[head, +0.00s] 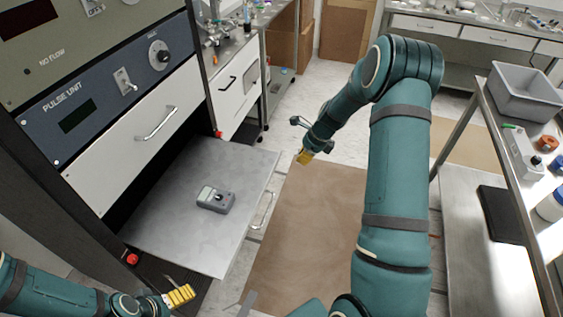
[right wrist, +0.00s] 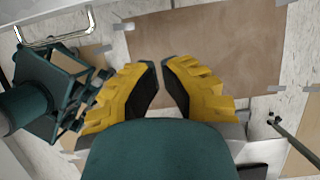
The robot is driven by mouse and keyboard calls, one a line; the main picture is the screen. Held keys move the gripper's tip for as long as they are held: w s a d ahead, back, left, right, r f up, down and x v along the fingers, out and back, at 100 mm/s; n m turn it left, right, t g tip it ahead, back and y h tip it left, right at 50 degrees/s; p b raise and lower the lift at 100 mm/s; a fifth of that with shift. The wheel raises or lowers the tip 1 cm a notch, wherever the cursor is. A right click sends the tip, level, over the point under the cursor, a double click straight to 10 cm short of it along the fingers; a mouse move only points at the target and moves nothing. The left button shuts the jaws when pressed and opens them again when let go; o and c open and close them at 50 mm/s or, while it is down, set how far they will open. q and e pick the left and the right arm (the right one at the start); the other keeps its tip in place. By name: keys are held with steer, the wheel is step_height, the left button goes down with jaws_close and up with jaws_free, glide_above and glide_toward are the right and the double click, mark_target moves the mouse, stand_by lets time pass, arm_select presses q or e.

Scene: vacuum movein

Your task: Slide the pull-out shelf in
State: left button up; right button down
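The pull-out shelf (head: 165,215) is a grey metal plate sticking out of the rack under a white drawer front. Its bar handle (head: 262,210) is on the right front edge. A grey handheld meter (head: 216,199) lies on the shelf. My right gripper (head: 304,158) is beyond the handle, above the floor and apart from the shelf. In the right wrist view its yellow fingers (right wrist: 161,72) have a narrow empty gap between them. A bar handle (right wrist: 50,38) shows at that view's upper left. My left gripper (head: 180,295) is low, near the shelf's near edge; its finger gap is unclear.
The rack's pulse unit panel (head: 115,85) and a drawer handle (head: 156,124) are above the shelf. A brown floor mat (head: 305,225) lies right of the shelf. A side bench (head: 470,215) with a grey bin (head: 525,92) stands at the right.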

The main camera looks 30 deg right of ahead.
arm_select(q)
steer(key=shift+s+f+b, duration=0.3)
steer(key=shift+f+b, duration=0.5)
steer(key=shift+f, duration=0.05)
arm_select(e)
steer(key=w+a+f, duration=0.5)
steer(key=f, duration=0.4)
steer(key=shift+w, duration=0.35)
steer(key=shift+a, duration=0.1)
